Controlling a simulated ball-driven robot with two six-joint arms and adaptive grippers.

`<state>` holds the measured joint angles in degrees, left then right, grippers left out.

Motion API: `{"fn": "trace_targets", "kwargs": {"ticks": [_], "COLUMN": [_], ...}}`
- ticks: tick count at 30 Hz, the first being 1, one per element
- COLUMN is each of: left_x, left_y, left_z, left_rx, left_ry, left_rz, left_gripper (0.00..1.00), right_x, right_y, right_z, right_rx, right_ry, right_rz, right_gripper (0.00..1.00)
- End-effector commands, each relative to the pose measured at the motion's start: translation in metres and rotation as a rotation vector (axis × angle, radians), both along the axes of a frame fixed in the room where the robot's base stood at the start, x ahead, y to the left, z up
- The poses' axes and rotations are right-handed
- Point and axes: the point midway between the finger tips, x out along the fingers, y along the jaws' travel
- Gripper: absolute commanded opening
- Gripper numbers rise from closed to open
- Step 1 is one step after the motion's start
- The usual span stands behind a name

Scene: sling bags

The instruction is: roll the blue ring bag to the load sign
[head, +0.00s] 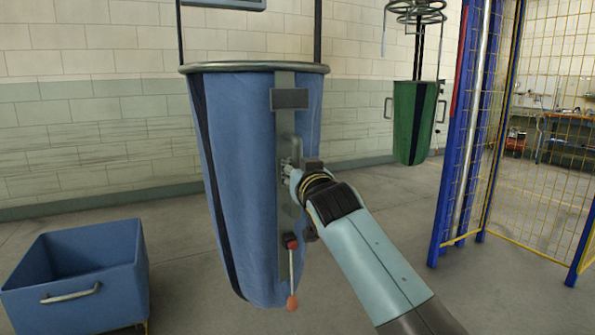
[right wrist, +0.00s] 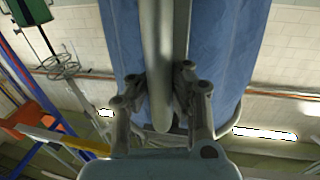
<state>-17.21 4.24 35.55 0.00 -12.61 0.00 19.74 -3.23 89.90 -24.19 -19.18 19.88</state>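The blue ring bag (head: 245,170) hangs in the middle of the head view from a grey metal ring (head: 255,68) between two dark uprights. A grey metal strip runs down its front, with a red-knobbed lever (head: 292,270) low on it. My right gripper (head: 292,172) is at this strip. In the right wrist view its fingers (right wrist: 160,88) close in on both sides of a grey handle bar (right wrist: 157,60), with the blue cloth (right wrist: 228,50) behind. My left gripper is not in view. No readable load sign shows; a blue-framed plate (head: 225,4) is cut off at the top.
A blue wheeled bin (head: 75,275) stands at the lower left, close to the bag. A green bag (head: 414,122) hangs at the back right. A blue post and yellow mesh fence (head: 545,130) stand at the right. Grey floor lies open between the bag and fence.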

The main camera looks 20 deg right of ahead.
Motion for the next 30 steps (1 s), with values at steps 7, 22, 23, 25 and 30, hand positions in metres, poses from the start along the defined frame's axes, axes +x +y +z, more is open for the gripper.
{"fn": "trace_targets", "kwargs": {"ticks": [7, 22, 23, 25, 30], "left_x": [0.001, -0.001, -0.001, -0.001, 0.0], "left_y": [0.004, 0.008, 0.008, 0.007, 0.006], "left_z": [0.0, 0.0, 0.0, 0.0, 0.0], "left_rx": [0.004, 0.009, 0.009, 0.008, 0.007], "left_ry": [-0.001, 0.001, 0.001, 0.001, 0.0], "left_rz": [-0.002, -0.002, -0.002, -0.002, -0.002], "left_gripper": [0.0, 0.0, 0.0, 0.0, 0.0], "right_x": [-0.002, -0.002, -0.004, -0.01, -0.043], "right_y": [-0.001, 0.0, 0.0, 0.001, 0.005], "right_z": [-0.009, -0.004, -0.004, -0.004, -0.005], "right_rx": [0.0, 0.0, 0.0, 0.0, 0.003], "right_ry": [0.016, 0.006, 0.007, 0.006, 0.008], "right_rz": [-0.002, -0.001, -0.001, -0.001, -0.001], "right_gripper": [0.16, 0.44, 0.44, 0.44, 0.44]}}
